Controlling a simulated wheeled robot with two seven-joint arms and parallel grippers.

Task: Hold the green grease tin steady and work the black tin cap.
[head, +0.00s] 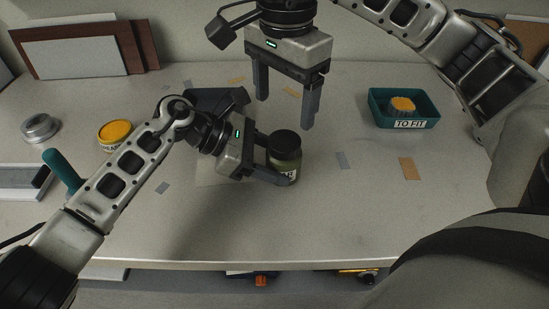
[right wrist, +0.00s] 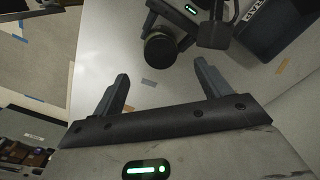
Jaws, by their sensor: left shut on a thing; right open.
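The green grease tin (head: 291,165) stands upright on the table, its label partly hidden by a finger. The black tin cap (head: 285,142) sits on top of it. My left gripper (head: 272,168) is shut on the tin's body from the left side. My right gripper (head: 286,112) is open and empty, above and behind the tin, with its fingers pointing down. In the right wrist view the black cap (right wrist: 159,50) shows beyond the open fingers of my right gripper (right wrist: 162,88), with my left gripper beside it.
A teal tray (head: 375,110) marked "TO FIT" holds a yellow-orange cap (head: 403,104) at the right. A yellow-lidded tin (head: 115,132) and a silver lid (head: 39,128) stand at the left. Flat tape pieces lie about.

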